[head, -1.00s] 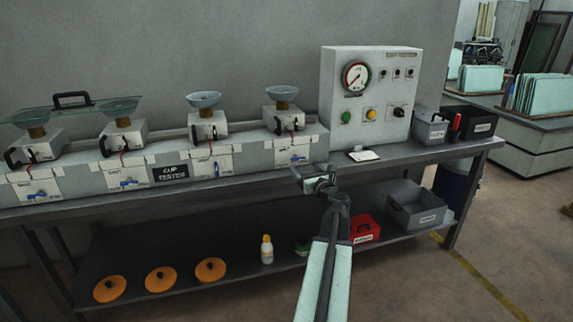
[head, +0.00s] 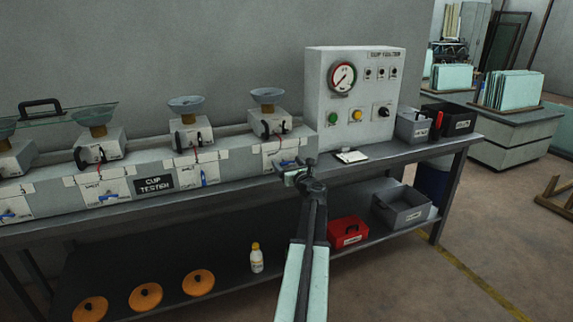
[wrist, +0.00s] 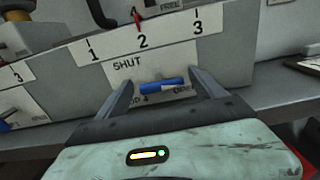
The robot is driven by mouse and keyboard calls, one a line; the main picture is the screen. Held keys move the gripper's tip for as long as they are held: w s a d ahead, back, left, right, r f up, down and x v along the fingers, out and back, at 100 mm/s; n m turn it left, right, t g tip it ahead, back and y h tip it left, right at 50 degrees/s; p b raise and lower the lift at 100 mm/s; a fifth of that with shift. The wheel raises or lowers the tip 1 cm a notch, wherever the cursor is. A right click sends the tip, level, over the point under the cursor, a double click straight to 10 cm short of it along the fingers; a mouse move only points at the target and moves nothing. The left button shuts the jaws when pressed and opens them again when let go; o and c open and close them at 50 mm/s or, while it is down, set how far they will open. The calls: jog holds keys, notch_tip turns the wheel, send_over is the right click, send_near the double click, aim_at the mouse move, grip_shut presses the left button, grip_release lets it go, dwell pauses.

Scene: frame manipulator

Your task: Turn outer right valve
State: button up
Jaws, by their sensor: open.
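The outer right valve has a blue handle (wrist: 160,86) on a white plate marked SHUT, under the numbers 1, 2 and 3. The handle lies nearly level in the wrist view. In the head view, the plate (head: 271,160) is on the bench's rightmost station, and my gripper partly covers the handle. My gripper (wrist: 162,77) is open, with one finger to each side of the handle. I see no clear contact between fingers and handle. In the head view, my gripper (head: 294,174) is in front of this plate.
The neighbouring valve's blue handle (head: 203,176) stands upright to the left. A gauge box (head: 312,85) stands on the bench to the right, with a notepad (head: 351,156) before it. A red box (head: 349,232) sits on the lower shelf.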

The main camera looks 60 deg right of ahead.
jog(key=shift+w+d, duration=0.2)
jog(key=shift+w, duration=0.05)
jog(key=c, duration=1.4)
jog(key=shift+o, duration=0.2)
jog(key=shift+a+n, duration=0.1)
jog(key=shift+n, duration=0.2)
jog(key=n, duration=0.3)
jog(key=shift+n, duration=0.4)
jog(key=n, duration=0.9)
jog(key=shift+a, duration=0.1)
jog(key=shift+n, duration=2.2)
